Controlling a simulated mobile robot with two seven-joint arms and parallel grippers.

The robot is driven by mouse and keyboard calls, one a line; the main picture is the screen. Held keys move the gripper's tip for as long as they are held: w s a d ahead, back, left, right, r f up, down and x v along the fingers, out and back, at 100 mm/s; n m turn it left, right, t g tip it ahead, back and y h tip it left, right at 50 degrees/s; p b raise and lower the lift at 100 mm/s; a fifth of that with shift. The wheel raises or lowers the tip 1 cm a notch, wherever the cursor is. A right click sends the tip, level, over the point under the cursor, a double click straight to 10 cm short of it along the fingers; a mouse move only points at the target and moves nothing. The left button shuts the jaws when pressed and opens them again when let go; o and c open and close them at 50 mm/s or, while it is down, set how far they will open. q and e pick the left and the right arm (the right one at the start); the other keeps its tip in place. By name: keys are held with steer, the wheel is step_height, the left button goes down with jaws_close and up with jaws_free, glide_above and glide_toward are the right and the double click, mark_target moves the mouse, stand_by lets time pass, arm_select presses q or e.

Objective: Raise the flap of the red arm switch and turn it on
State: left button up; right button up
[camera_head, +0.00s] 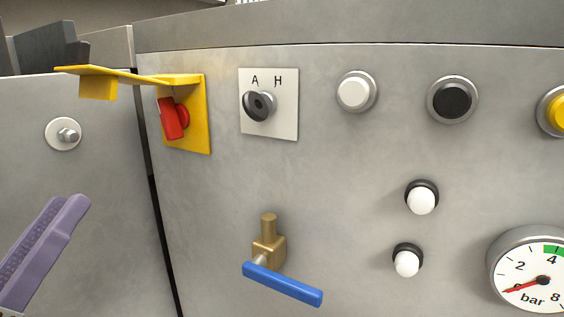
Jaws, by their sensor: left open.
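The red arm switch (172,119) sits on a yellow plate (200,130) on the grey panel, at the upper left of the head view. Its yellow flap (125,76) is raised and sticks out from the top of the plate to the left, with a small yellow block under its outer end. The red handle is uncovered and stands nearly upright, leaning slightly. I cannot tell from this whether it is on. My left gripper (62,225), purple, is open at the lower left, below and left of the switch and apart from it. My right gripper is not in view.
An A/H selector (260,106) is close right of the switch. White (354,91), black (453,99) and yellow (556,112) buttons follow. Below are a blue-handled valve (283,284), two white knobs and a pressure gauge (535,275). A round bolt (64,134) is at left.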

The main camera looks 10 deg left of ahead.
arm_select(q)
steer(key=d+r+m+g+p, duration=0.1)
steer(key=d+r+g+p, duration=0.2)
steer(key=r+g+p, duration=0.55)
steer(key=d+r+m+g+p, duration=0.1)
steer(key=d+r+p, duration=0.35)
steer(key=p, duration=0.85)
steer(key=s+a+r+m+g+y+p, duration=0.2)
steer(key=s+r+g+y+p, duration=0.2)
steer(key=s+r+g+p, duration=1.2)
step_height(320, 180, up, 38)
steer(key=t+p, duration=0.5)
steer(key=p, duration=3.7)
steer(key=shift+s+r+p, duration=0.25)
steer(key=shift+s+p, duration=0.15)
steer(key=shift+d, duration=0.1)
